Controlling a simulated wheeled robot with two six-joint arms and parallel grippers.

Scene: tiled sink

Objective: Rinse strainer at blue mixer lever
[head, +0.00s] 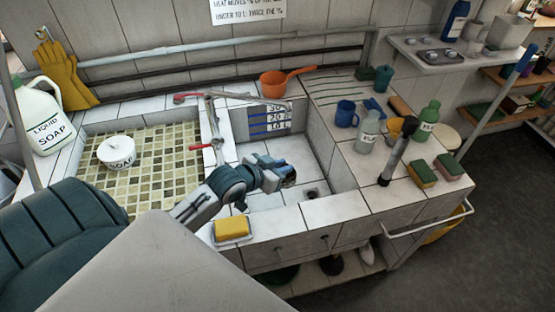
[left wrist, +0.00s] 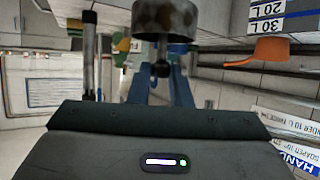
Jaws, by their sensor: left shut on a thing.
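My left gripper (head: 280,178) is over the right sink basin, toward its front. In the left wrist view the left gripper (left wrist: 161,78) is shut on the small stem of a dark metal cup-shaped thing, which looks like the strainer (left wrist: 166,20). In the head view only a small dark part of the strainer (head: 289,181) shows at the fingertips. The metal tap spout (head: 250,101) reaches over the basin behind the gripper. Two red levers show, an upper lever (head: 187,98) and a lower lever (head: 201,147). I see no blue lever. My right gripper is not in view.
The right basin (head: 322,150) has a drain and a blue level scale (head: 274,119). A yellow sponge (head: 232,227) lies on the front ledge. An orange pan (head: 285,79) stands behind. A blue mug (head: 346,114), bottles and sponges crowd the right counter. A tiled left basin (head: 160,185) holds a soap pot.

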